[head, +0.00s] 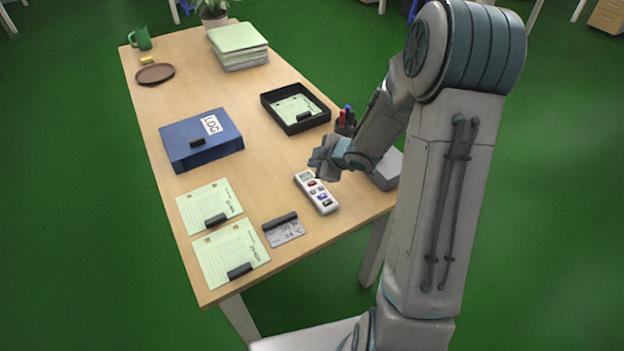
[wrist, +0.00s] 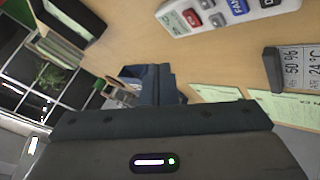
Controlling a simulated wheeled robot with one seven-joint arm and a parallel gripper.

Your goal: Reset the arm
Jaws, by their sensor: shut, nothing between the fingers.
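My arm reaches over the right side of the wooden table (head: 272,185) in the head view. My gripper (head: 320,165) is shut and empty, just above and beyond the display end of a white remote-like device (head: 326,204) with coloured buttons. In the wrist view the blue fingers of my gripper (wrist: 158,75) are together with nothing seen between them. The white device (wrist: 195,20) shows at the top there, apart from the fingers.
Near the gripper stand a pen cup (head: 345,129) and a grey box (head: 388,174), partly behind my arm. Bare tabletop lies between binder and device.

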